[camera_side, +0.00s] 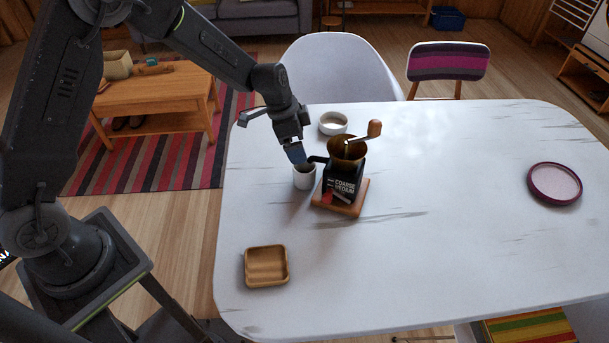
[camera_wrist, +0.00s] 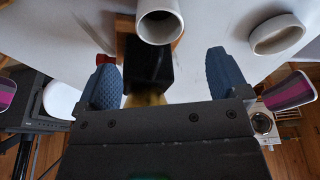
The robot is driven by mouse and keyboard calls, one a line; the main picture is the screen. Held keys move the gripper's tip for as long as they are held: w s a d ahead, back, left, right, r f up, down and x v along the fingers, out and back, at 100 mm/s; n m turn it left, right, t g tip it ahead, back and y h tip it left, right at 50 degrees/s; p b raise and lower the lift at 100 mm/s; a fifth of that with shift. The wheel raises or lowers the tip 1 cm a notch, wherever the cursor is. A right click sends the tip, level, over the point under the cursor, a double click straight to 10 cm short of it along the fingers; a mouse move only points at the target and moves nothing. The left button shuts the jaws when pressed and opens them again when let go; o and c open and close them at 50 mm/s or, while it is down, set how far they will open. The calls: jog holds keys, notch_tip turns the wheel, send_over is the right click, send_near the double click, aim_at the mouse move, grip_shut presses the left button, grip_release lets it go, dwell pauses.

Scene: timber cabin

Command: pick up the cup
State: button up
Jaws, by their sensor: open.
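The cup (camera_side: 304,179) is small and white and stands upright on the white table, just left of a coffee grinder. My gripper (camera_side: 296,154) is right above the cup's rim in the side view and hides part of it. In the wrist view the cup (camera_wrist: 160,14) shows at the top middle, cut off by the frame edge. The blue fingers are wide apart on either side of the middle there, with nothing held between them. Whether a finger touches the cup, I cannot tell.
The black coffee grinder (camera_side: 342,182) on a wooden base stands close to the cup's right. A white bowl (camera_side: 333,128) is behind. A square wooden dish (camera_side: 266,267) lies at the front left, a purple-rimmed plate (camera_side: 555,184) far right. The table's middle right is clear.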

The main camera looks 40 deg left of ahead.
aim_at(305, 165)
jog(key=x, duration=0.8)
jog(key=shift+f, duration=0.4)
jog(key=c, duration=1)
jog(key=shift+c, duration=0.6)
jog(key=shift+r, duration=0.15)
